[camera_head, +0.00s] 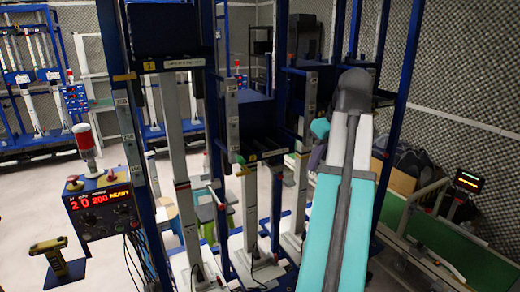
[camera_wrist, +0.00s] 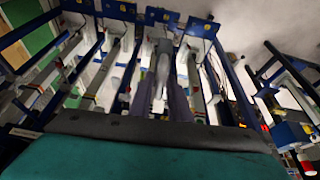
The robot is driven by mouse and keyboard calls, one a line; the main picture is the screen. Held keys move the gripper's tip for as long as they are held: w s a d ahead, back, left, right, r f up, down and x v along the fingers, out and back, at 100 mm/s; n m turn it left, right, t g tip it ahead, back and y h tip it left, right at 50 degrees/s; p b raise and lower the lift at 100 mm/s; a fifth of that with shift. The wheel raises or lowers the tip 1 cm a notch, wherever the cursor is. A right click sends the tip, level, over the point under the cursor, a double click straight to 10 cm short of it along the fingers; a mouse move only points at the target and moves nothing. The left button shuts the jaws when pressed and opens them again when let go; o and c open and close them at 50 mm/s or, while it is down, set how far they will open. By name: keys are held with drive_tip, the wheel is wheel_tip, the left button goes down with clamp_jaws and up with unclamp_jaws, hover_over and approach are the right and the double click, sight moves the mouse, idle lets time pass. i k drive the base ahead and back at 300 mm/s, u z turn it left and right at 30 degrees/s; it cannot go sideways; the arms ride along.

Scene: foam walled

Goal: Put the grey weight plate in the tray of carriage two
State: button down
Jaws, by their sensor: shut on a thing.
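My gripper (camera_wrist: 161,102) shows two purple-grey fingers in the wrist view, shut on a narrow grey thing, the grey weight plate (camera_wrist: 162,72), seen nearly edge-on. In the head view my gripper (camera_head: 317,150) is partly hidden beside my teal and white arm, and the plate cannot be made out there. Carriage one (camera_head: 173,65), with a yellow "1" label, stands high at the left. A lower carriage with a blue top (camera_head: 254,108) stands in the middle, left of my gripper; it looks like carriage two, but its number is too small to read.
Another carriage (camera_head: 305,64) stands high behind my arm. Blue uprights (camera_head: 403,85) and pale columns (camera_head: 250,210) crowd the space. A control box (camera_head: 100,205) with a lit display stands at the left. A green bed (camera_head: 440,240) runs along the right. Pale floor is free at the left.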

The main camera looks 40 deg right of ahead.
sight(268, 148)
drive_tip(key=i, duration=0.9)
